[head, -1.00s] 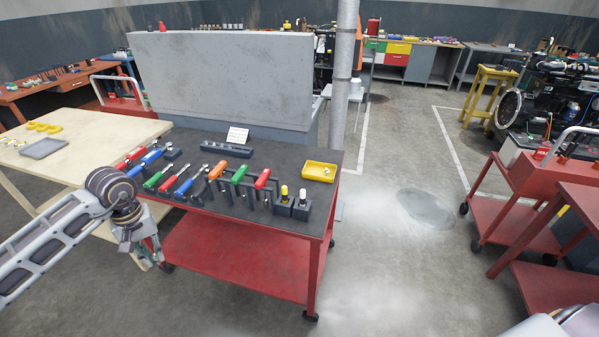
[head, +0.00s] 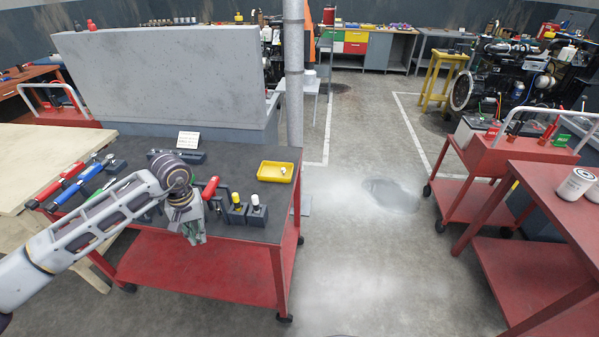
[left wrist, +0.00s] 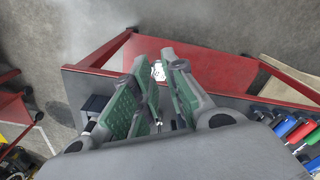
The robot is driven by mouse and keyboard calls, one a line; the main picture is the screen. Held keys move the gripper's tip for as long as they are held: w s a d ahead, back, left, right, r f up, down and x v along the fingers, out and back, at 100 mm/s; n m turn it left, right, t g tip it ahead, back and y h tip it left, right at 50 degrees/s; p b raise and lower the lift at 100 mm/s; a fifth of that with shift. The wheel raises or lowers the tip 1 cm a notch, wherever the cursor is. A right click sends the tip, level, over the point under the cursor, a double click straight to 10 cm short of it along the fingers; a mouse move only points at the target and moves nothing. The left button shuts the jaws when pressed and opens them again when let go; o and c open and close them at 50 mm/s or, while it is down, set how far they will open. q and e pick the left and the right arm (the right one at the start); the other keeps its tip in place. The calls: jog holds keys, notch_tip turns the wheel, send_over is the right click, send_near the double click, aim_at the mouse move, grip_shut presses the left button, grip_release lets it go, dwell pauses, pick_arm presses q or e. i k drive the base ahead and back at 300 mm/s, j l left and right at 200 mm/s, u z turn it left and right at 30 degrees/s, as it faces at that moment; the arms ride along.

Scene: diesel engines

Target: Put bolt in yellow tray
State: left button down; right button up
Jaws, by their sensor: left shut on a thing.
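The yellow tray (head: 268,176) sits on the dark top of the red cart, near its right end. A small pale metal piece (head: 284,170) lies in it. My left gripper (head: 193,234) hangs at the cart's front edge, left of the tray and nearer to me. In the left wrist view the green-padded fingers (left wrist: 157,92) are closed around a small pale metal piece (left wrist: 158,70), seemingly the bolt. The bolt cannot be made out in the head view. My right gripper is out of view.
The red cart (head: 210,270) carries coloured-handled tools (head: 75,185) and small holders (head: 257,214) close beside my left gripper. A grey pole (head: 293,90) stands behind the tray. A red table (head: 560,190) with white filters is at right. Floor between is clear.

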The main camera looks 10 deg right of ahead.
aim_at(268, 173)
jog(key=i+l+z, duration=0.1)
jog(key=z, duration=0.15)
jog(key=i+l+z, duration=0.15)
jog(key=z, duration=0.15)
jog(key=i+l+u, duration=0.15)
jog(key=i+l, duration=0.15)
jog(key=i, duration=0.15)
jog(key=i+l+u, duration=0.55)
jog(key=i+l, duration=0.15)
